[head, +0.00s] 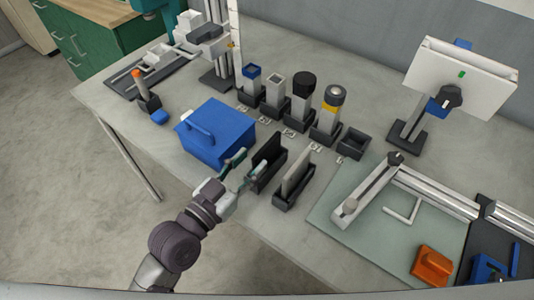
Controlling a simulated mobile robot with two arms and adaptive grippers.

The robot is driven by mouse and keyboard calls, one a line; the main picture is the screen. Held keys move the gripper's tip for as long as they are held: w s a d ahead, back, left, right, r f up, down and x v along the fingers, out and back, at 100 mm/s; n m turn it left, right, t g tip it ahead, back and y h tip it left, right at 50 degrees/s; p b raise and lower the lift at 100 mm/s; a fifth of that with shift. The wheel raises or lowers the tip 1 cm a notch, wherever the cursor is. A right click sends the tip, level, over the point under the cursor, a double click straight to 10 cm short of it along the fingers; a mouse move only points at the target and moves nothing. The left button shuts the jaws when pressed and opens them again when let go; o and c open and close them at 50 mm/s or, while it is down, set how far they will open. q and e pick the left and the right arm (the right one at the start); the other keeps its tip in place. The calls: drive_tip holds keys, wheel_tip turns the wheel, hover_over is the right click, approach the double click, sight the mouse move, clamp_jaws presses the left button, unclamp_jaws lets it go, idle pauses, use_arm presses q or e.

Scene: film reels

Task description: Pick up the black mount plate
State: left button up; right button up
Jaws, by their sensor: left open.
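A dark upright plate (274,155), which looks like the black mount plate, stands in a black slotted holder on the grey table. A second slotted holder just right of it has a light grey plate (297,175) standing in it. My left gripper (249,166) is open at the left side of the dark plate's holder. One finger overlaps the holder's left edge in the picture; I cannot tell whether they touch. The other finger is near the blue box. My right gripper is not in view.
A blue box with a handle (221,140) stands close to the left of my gripper. Several posts in black bases (302,95) stand behind, with an empty black tray (353,143). A greenish mat (345,238) with metal rails lies to the right. The table's front edge is near.

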sight(267, 145)
use_arm(q)
drive_tip(key=shift+x, duration=0.9)
drive_tip(key=x, duration=0.2)
drive_tip(key=p+x, duration=0.1)
drive_tip(key=x, duration=0.2)
drive_tip(key=shift+w+f, duration=0.1)
drive_tip(key=shift+f, duration=0.1)
clamp_jaws()
